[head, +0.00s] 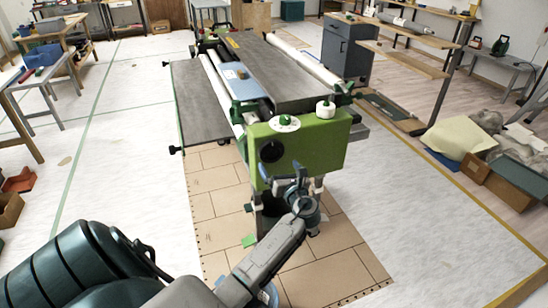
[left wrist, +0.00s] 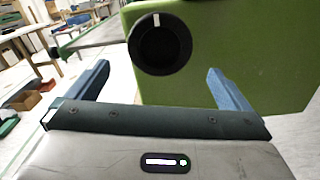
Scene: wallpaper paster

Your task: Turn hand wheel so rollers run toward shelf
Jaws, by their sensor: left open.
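The wallpaper paster (head: 275,75) stands ahead with its green end housing (head: 325,150) facing me. A round black hand wheel or knob (head: 271,151) sits on that housing; in the left wrist view the black wheel (left wrist: 160,43) has a white mark near its top. White rollers (head: 214,90) run along the machine. My left gripper (head: 289,184) is open in front of the housing, just below and right of the wheel in the head view. In the left wrist view the open gripper (left wrist: 160,82) has its blue fingers wide apart, with the wheel between and beyond them, apparently untouched.
Wooden shelves (head: 404,58) stand beyond the machine on the right. A grey cabinet (head: 347,45) stands behind it. Cloths and boxes (head: 475,145) lie at the right. Tables line the left. White floor (head: 125,150) left of the machine is mostly clear.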

